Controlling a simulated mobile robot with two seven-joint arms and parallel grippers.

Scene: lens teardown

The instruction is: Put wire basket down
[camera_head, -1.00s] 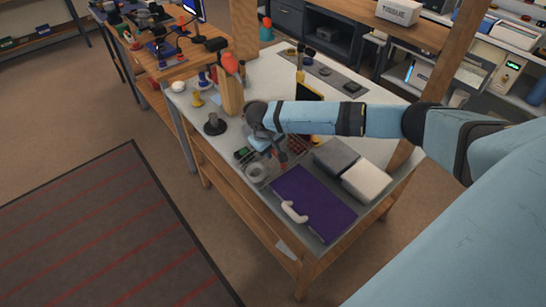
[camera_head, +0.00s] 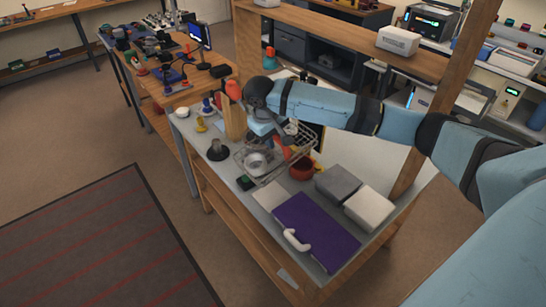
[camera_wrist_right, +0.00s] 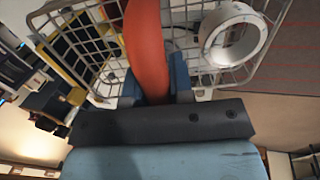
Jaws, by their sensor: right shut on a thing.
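The wire basket (camera_head: 272,170) is in the head view, raised above the white bench top and tilted. A round light-grey ring part (camera_head: 256,161) sits in it. My right gripper (camera_head: 283,146) is at the basket's far side, largely hidden by my arm. In the right wrist view the basket's wire mesh (camera_wrist_right: 200,75) spans the top of the picture. There my right gripper (camera_wrist_right: 156,88) is shut on the basket's orange-red handle (camera_wrist_right: 145,45), and the ring part (camera_wrist_right: 233,35) lies to the right of it. My left gripper is not in view.
A red bowl (camera_head: 302,169) stands close to the basket's right. A grey box (camera_head: 337,183), a white box (camera_head: 368,208) and a purple mat (camera_head: 315,232) fill the front right. A dark stand (camera_head: 218,150) and a green-screened device (camera_head: 245,182) are at the left edge.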

